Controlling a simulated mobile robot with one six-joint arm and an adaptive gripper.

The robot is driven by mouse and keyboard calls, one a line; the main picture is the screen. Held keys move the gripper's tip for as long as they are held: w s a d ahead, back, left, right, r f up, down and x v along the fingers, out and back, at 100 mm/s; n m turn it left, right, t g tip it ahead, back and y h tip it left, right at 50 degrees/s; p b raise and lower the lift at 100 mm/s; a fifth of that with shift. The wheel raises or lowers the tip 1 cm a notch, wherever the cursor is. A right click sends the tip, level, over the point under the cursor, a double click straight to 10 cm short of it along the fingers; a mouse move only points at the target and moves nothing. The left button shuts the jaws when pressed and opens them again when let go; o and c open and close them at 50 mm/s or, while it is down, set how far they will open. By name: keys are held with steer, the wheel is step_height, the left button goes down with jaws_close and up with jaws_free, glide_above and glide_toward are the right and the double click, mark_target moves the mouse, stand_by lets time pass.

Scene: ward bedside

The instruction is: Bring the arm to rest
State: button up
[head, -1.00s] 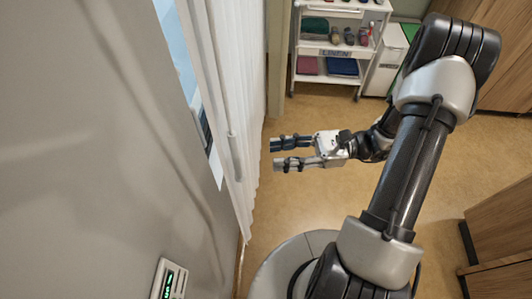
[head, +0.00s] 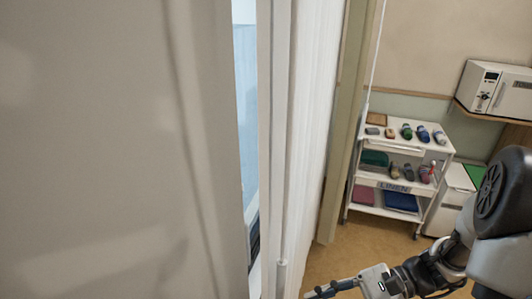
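My gripper (head: 326,291) is at the bottom edge of the head view, right of centre, pointing left. One dark finger and part of its pale body show. The other finger is cut off by the picture's edge, so its opening cannot be judged. Nothing shows held in the visible part. My arm (head: 490,235) runs from the lower right corner to the gripper, bent at a large dark joint.
A white curtain (head: 308,150) hangs left of the gripper, beside a grey panel (head: 100,150). A white linen cart (head: 385,147) with socks and folded cloths stands behind. A white microwave-like box (head: 497,90) sits on a shelf at right. Some floor (head: 370,250) is clear.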

steer(key=s+d+n+t+h+b, duration=0.2)
steer(key=s+n+t+h+b, duration=0.4)
steer(key=n+h, duration=0.8)
steer(key=shift+s+r+t+b, duration=0.35)
steer(key=shift+s+b, duration=0.6)
steer(key=shift+b, duration=0.85)
